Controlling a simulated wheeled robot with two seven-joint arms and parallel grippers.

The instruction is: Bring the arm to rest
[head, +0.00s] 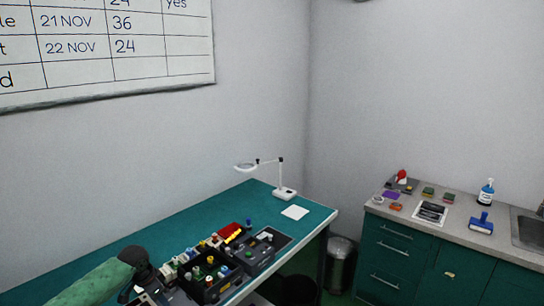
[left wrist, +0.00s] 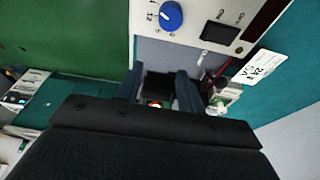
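My left arm comes in at the bottom left of the head view and ends in a dark wrist over the green bench (head: 150,235). In the left wrist view my left gripper (left wrist: 158,85) shows two dark fingers spread apart, with nothing clearly held. A dark object with a small orange light (left wrist: 155,103) shows beyond the gap. Whether the fingers touch anything cannot be told. My right gripper is in neither view.
Racks with coloured parts (head: 215,275) crowd the bench beside my left wrist. A magnifier lamp (head: 284,192) and a white sheet (head: 295,212) are farther back. A panel with a blue knob (left wrist: 171,15) is close ahead in the left wrist view. A grey counter (head: 455,222) stands right.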

